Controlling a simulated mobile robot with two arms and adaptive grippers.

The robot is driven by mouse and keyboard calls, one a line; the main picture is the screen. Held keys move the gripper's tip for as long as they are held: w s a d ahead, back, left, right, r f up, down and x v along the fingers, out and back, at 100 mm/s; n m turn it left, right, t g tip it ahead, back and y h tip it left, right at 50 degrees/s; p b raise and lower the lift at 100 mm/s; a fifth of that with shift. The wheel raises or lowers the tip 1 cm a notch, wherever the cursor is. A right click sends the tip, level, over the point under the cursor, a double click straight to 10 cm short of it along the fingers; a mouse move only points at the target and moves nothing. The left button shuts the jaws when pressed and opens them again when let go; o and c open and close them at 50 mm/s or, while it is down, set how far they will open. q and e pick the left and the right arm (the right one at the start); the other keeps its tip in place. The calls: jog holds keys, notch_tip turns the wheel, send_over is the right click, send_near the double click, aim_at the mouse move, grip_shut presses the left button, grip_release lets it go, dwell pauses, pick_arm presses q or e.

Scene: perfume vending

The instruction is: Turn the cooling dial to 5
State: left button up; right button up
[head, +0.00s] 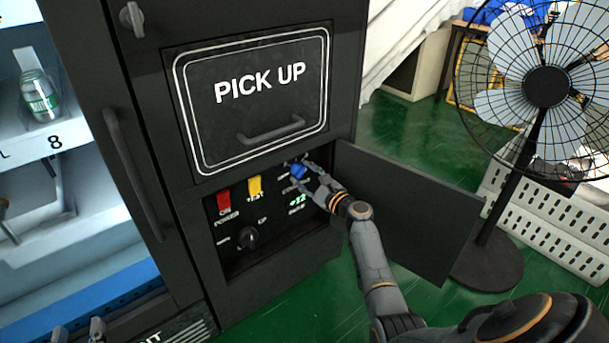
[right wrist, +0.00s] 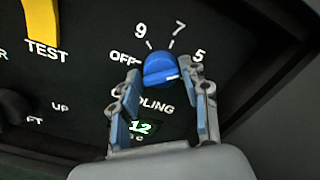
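The blue cooling dial (right wrist: 160,68) is on the black control panel (head: 270,245), with OFF, 9, 7 and 5 printed around it. A small white mark shows at its lower right edge. It also shows in the head view (head: 298,172). My right gripper (right wrist: 166,74) is open, with one finger on each side of the dial and small gaps visible; contact cannot be told. A green display (right wrist: 140,127) below reads about 12. My left gripper (head: 78,330) is at the bottom left edge of the head view, fingers apart, mostly cut off and empty.
The open panel door (head: 410,210) stands to the right of my right gripper. A red switch (head: 224,203), a yellow TEST switch (head: 255,187) and a black knob (head: 247,238) share the panel. The PICK UP hatch (head: 250,97) is above. A fan (head: 545,87) stands at right.

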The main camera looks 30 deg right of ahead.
jog(key=shift+o, duration=0.8)
jog(key=s, duration=1.2)
jog(key=shift+d, duration=0.45)
